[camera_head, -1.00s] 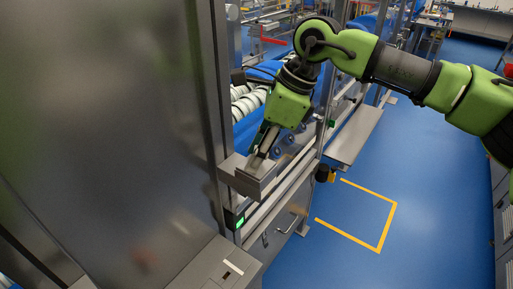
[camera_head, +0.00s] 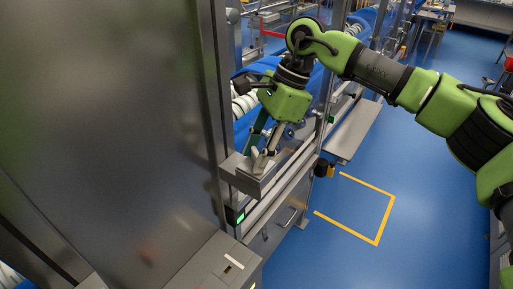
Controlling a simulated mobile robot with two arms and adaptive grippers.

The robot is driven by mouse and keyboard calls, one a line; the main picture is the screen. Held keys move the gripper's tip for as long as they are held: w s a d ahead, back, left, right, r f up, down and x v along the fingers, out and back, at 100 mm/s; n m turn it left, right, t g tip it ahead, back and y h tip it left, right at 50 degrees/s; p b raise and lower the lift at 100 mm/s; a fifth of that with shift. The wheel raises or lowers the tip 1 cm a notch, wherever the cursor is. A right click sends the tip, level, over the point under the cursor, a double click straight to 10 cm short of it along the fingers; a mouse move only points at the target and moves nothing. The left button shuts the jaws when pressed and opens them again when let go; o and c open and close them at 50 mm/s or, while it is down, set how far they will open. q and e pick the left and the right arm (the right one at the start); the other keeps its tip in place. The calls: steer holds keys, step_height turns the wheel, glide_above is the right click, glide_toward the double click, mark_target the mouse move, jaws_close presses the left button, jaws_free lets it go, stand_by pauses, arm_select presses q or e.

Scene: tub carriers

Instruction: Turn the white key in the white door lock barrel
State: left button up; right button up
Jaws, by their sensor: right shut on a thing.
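My right gripper (camera_head: 263,160) reaches down from the upper right, its fingertips low at the grey metal box (camera_head: 246,183) on the machine's side. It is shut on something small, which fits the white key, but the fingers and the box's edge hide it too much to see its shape. The white door lock barrel cannot be made out. My left gripper is not in view.
A large grey metal cabinet (camera_head: 110,120) fills the left side. A grey side shelf (camera_head: 353,132) juts out beyond the box. The blue floor (camera_head: 420,215) at right is clear, with a yellow corner marking (camera_head: 378,240).

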steer(key=shift+n+g, duration=0.3)
steer(key=shift+n, duration=0.6)
steer(key=shift+p, duration=0.35)
steer(key=shift+r+n, duration=0.1)
steer(key=shift+n, duration=0.3)
steer(key=shift+n+g+h+p, duration=0.5)
steer(key=shift+n+p, duration=0.15)
steer(key=shift+n, duration=1.15)
